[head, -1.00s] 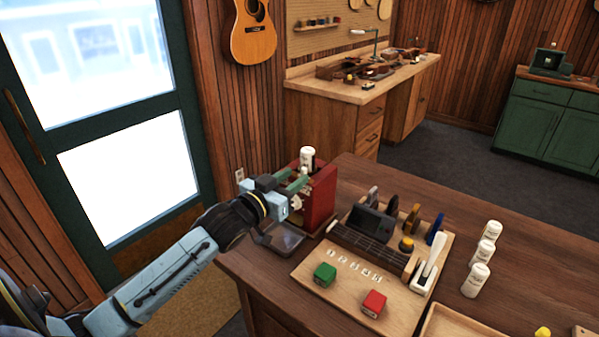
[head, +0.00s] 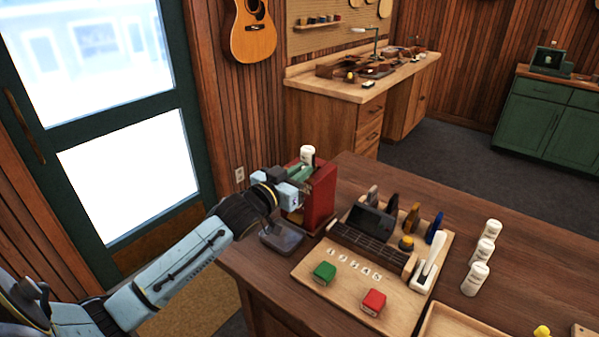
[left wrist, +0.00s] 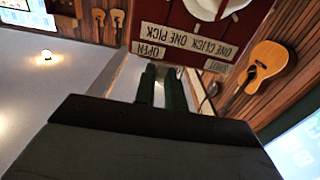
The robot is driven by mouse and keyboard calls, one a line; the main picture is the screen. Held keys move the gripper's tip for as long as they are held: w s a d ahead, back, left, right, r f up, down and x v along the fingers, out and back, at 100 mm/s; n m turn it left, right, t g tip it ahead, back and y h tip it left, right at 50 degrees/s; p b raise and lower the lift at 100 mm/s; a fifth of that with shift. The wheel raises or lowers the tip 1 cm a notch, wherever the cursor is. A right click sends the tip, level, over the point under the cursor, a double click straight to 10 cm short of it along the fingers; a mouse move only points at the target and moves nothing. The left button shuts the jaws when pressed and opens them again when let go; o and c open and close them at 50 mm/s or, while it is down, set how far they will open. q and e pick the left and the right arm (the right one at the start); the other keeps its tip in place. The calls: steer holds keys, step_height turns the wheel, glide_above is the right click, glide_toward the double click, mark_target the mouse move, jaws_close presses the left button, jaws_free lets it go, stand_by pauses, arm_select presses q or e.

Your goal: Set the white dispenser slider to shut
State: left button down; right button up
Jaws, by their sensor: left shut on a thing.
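The red dispenser (head: 322,195) stands at the left end of the wooden counter, with a white bottle-like top. In the left wrist view its front (left wrist: 190,22) appears upside down, with a white round part and labels reading ONE CLICK ONE PICK, OPEN and SHUT. My left gripper (head: 302,172) is at the dispenser's front. In the left wrist view its green fingers (left wrist: 161,88) are close together on a small pale piece, the white slider (left wrist: 159,96), mostly hidden between them. The fingers are nearer the OPEN label than the SHUT label. My right gripper is not in view.
A dark tray (head: 281,238) sits below my left gripper at the counter's edge. A wooden board (head: 335,290) holds a green block (head: 325,272), a red block (head: 373,302) and picks. Several white bottles (head: 481,262) stand to the right. Bare counter (head: 400,190) lies behind the board.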

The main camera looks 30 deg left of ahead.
mark_target(286, 167)
arm_select(q)
steer(key=a, duration=0.4)
steer(key=shift+w+p, duration=0.15)
steer(key=shift+p, duration=0.15)
steer(key=shift+d, duration=0.1)
steer(key=shift+r, duration=0.1)
steer(key=c, duration=1.5)
jaws_free()
steer(key=shift+o, duration=0.2)
